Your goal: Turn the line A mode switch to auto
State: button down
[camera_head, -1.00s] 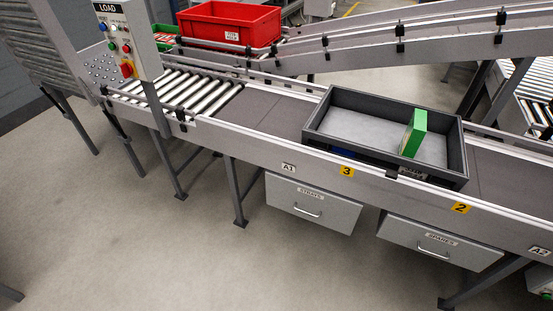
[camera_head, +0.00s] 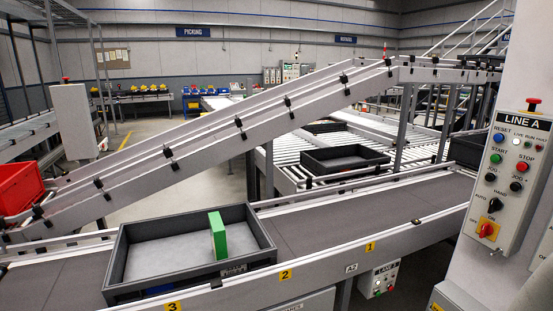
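The line A control panel (camera_head: 515,180) is a pale box on a light column at the right, under a black "LINE A" sign. Its mode switch (camera_head: 494,205) is a small black knob low on the panel, with the words AUTO at its upper left and HAND above it. Which way the knob points is too small to tell. Just below it is a red rotary switch on a yellow plate (camera_head: 487,230). My gripper is not in view.
A blue reset button (camera_head: 499,138), green start button (camera_head: 495,158) and red stop button (camera_head: 521,168) sit higher on the panel, with a red mushroom button (camera_head: 533,103) on top. A conveyor (camera_head: 350,215) carrying a grey tray (camera_head: 160,285) with a green box (camera_head: 218,236) runs left of the column.

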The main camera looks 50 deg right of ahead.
aim_at(495, 203)
jog(key=l+z, duration=0.1)
jog(key=z, duration=2.4)
